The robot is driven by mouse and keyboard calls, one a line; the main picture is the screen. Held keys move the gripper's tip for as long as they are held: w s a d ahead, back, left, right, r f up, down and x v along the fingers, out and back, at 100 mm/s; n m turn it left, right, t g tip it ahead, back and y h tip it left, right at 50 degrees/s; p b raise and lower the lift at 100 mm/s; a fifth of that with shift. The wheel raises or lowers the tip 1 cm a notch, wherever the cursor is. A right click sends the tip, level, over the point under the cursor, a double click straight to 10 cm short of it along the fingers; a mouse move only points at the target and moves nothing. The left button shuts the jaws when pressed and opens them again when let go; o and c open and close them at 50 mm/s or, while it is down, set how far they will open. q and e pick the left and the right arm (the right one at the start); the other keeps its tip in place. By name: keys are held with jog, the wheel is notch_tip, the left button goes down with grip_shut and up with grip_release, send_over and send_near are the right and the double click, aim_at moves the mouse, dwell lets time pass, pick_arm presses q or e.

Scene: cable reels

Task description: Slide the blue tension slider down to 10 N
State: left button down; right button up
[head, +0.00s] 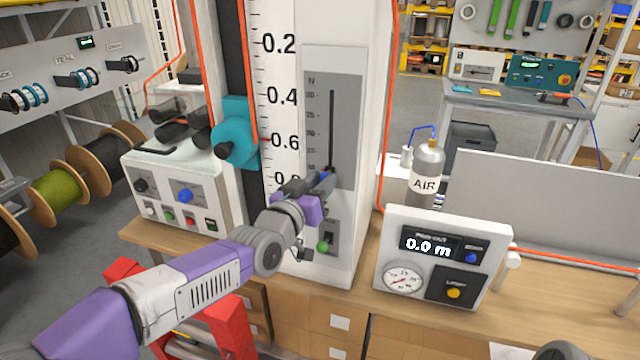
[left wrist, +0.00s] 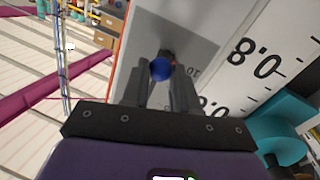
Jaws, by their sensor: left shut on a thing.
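The blue tension slider knob (head: 326,174) is at the lower end of the dark vertical slot on the grey scale panel (head: 347,115), which is marked N at the top. My left gripper (head: 322,180) reaches it from the front and is shut on it. The left wrist view shows the blue knob (left wrist: 160,70) between the two fingertips, with a number that looks like 10 printed beside it. In the head view the gripper covers the lower scale marks.
A green button (head: 322,247) sits just below my left gripper. A teal carriage (head: 236,132) is on the column left of the ruler. A readout box (head: 442,258) showing 0.0 m and an AIR bottle (head: 425,178) stand on the bench to the right.

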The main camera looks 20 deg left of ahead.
pick_arm(q)
jog(key=c, duration=0.9)
grip_release()
jog(key=shift+f, duration=0.3)
jog(key=shift+o, duration=0.2)
jog(key=shift+s+r, duration=0.1)
jog(key=v, duration=0.7)
jog(key=shift+s, duration=0.2)
jog(key=shift+a, duration=0.1)
